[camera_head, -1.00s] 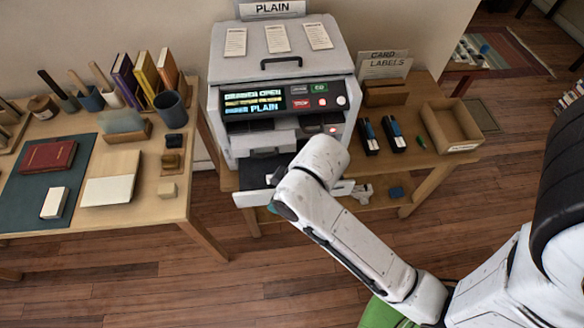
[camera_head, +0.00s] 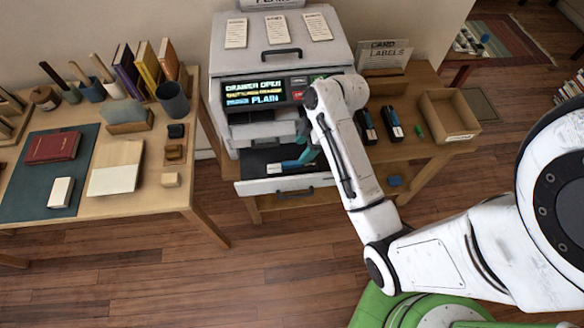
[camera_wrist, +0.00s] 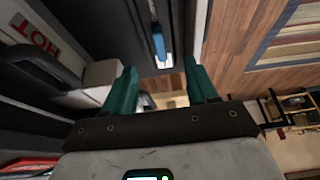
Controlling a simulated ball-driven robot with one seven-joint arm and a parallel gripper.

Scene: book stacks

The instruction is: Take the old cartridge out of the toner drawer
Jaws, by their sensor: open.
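The toner drawer (camera_head: 282,186) is pulled out of the front of the grey printer (camera_head: 235,60), whose screen reads "DRAWER OPEN". Its inside is dark. My gripper (camera_head: 302,156) hangs at the drawer's right part, with its teal fingers low over the opening and partly behind my arm. In the wrist view my gripper (camera_wrist: 160,68) is open, with nothing held between its fingers. A blue-and-white piece (camera_wrist: 158,45) shows beyond the fingertips; I cannot tell whether it is the old cartridge.
An open wooden tray (camera_head: 474,136) lies farther right. A "HOT" label (camera_wrist: 35,35) is close by my gripper.

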